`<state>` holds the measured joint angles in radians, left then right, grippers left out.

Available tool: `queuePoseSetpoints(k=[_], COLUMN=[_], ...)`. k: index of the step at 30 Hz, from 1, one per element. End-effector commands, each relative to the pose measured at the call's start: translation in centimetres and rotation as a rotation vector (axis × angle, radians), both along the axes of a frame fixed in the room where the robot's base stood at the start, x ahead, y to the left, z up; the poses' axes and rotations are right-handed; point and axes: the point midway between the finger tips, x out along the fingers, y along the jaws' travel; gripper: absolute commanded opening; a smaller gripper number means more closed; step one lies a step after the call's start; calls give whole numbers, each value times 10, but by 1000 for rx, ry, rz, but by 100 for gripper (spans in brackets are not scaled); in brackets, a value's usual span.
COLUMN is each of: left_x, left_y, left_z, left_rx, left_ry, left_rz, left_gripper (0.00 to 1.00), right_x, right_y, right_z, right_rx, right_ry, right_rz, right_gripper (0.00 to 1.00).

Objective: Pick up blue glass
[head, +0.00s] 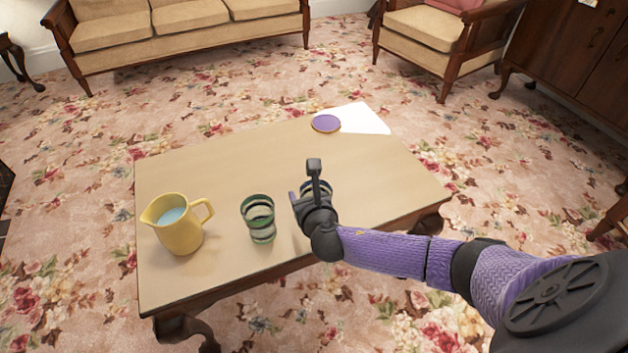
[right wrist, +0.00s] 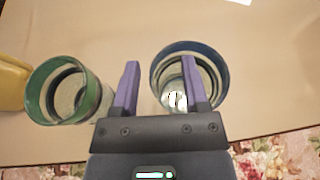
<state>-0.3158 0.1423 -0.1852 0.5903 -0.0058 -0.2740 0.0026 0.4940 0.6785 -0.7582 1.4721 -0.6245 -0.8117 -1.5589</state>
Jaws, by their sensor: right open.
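The blue glass (head: 327,187) is a striped tumbler with a blue rim, standing on the table. In the head view my right gripper (head: 305,183) partly hides it. The blue-rimmed glass shows more clearly in the right wrist view (right wrist: 168,69). There my right gripper (right wrist: 160,76) is open and empty. Its right finger overlaps the blue glass in the picture, and the left finger is left of the rim. I cannot tell whether a finger touches the glass. My left gripper is not in view.
A green-striped glass (head: 258,220) stands close by on the left. A yellow pitcher (head: 180,238) with pale blue contents stands further left. A purple coaster (head: 326,123) and a white sheet (head: 362,119) lie at the table's (head: 235,160) far edge. The table's middle is clear.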

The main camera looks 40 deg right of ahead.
Motion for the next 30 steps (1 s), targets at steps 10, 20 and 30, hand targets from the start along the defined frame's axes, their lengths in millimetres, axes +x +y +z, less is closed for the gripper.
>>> queuePoseSetpoints(k=[10, 20, 30], left_x=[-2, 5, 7], left_y=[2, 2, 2], left_z=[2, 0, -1], left_rx=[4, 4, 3], left_ry=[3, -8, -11], left_rz=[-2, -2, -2], left_gripper=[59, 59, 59], right_x=[0, -1, -1], right_y=[0, 0, 0], right_z=[1, 0, 0], right_rx=[1, 1, 2], right_ry=[0, 1, 2], right_rz=[0, 0, 0], right_gripper=[0, 0, 0])
